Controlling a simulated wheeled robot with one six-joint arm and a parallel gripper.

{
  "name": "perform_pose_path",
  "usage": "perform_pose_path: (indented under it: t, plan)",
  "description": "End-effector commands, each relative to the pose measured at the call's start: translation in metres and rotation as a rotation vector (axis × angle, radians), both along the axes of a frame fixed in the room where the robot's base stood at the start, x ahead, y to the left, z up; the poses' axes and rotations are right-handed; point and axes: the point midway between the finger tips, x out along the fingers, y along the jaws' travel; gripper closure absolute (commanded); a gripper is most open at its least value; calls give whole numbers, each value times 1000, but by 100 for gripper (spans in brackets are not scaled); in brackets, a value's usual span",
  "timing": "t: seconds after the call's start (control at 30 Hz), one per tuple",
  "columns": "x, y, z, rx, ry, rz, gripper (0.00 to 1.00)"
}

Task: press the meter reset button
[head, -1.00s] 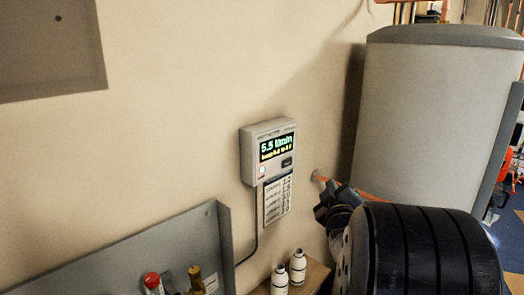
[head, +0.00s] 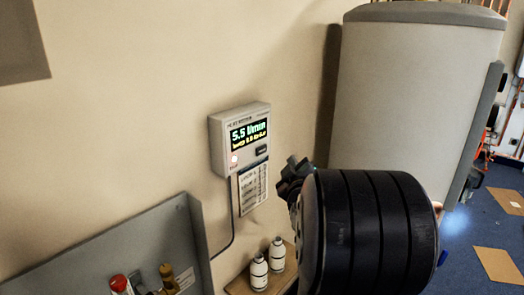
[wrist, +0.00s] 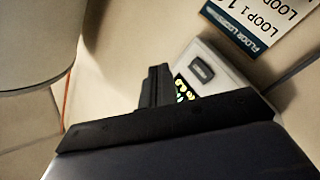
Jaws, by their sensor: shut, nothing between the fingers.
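The meter (head: 217,150) is a pale grey box on the beige wall with a lit display reading about 5.5 l/min. A dark rectangular button (head: 261,150) sits at its lower right, and a small glowing light (head: 234,160) at its lower left. My gripper (head: 292,172) is shut and empty, to the right of the meter and slightly lower, apparently apart from it. In the wrist view the closed fingers (wrist: 157,78) point up beside the meter (wrist: 222,80), left of the dark button (wrist: 202,70). My gripper hides part of the display there.
A label card (head: 253,188) hangs below the meter, and a cable runs down the wall. Two white bottles stand on a wooden shelf (head: 240,285) below. A large grey tank (head: 410,90) stands to the right. A grey panel (head: 120,250) with valves is at lower left.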

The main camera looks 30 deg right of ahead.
Motion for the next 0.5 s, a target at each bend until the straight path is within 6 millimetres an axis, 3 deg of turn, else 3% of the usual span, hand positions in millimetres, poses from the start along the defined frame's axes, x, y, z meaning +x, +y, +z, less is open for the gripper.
perform_pose_path:
  t: [0.5]
  plan:
    - [64, 23, -2, -1, 1, 2, 100]
